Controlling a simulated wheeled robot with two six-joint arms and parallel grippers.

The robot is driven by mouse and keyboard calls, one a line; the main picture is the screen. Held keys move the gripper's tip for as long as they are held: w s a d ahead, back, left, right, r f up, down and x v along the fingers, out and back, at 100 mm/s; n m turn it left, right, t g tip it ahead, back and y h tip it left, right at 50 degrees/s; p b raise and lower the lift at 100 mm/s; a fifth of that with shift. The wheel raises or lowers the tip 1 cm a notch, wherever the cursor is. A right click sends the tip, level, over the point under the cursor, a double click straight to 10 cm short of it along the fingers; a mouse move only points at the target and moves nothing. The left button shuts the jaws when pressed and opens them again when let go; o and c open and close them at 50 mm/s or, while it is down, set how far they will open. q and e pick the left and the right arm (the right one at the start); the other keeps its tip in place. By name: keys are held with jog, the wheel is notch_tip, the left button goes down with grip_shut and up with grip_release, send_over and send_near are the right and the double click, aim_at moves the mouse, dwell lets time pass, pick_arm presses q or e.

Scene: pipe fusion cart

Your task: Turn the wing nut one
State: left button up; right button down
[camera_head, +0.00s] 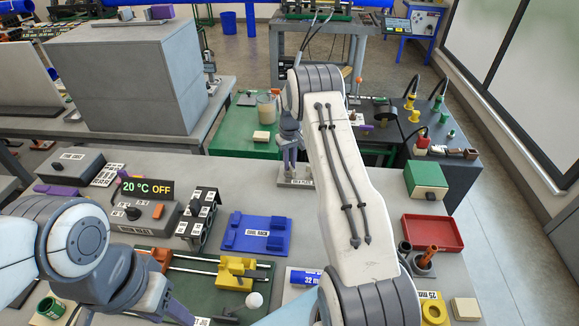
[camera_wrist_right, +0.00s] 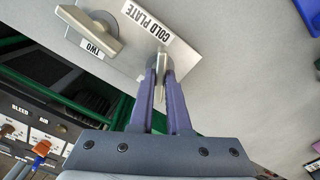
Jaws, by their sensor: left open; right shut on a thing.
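The cold plate (camera_wrist_right: 125,62) is a pale plate lettered COLD PLATE on the grey bench. It also shows in the head view (camera_head: 297,184), largely covered by my right arm. In the right wrist view, my right gripper (camera_wrist_right: 161,84) has its purple fingers shut on a metal wing nut (camera_wrist_right: 162,60) at the plate's label end. No number label for this nut is visible. A second wing nut (camera_wrist_right: 92,33), labelled TWO, stands apart to the left. In the head view my right gripper (camera_head: 290,165) is small and partly hidden. My left gripper (camera_head: 135,314) is open at the bottom left, partly cut off.
A blue cool rack (camera_head: 256,234) lies left of my right arm. A red tray (camera_head: 432,232) and green box (camera_head: 426,180) stand to the right. A 20 °C OFF display (camera_head: 147,188) is at the left. A green-topped cart (camera_head: 235,130) lies beyond the bench.

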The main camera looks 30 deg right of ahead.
jog(key=shift+n, duration=0.6)
jog(key=c, duration=0.9)
grip_release()
jog(key=shift+r, duration=0.1)
notch_tip(320, 180, up, 10)
jog(key=b, duration=0.3)
jog(key=shift+r, duration=0.2)
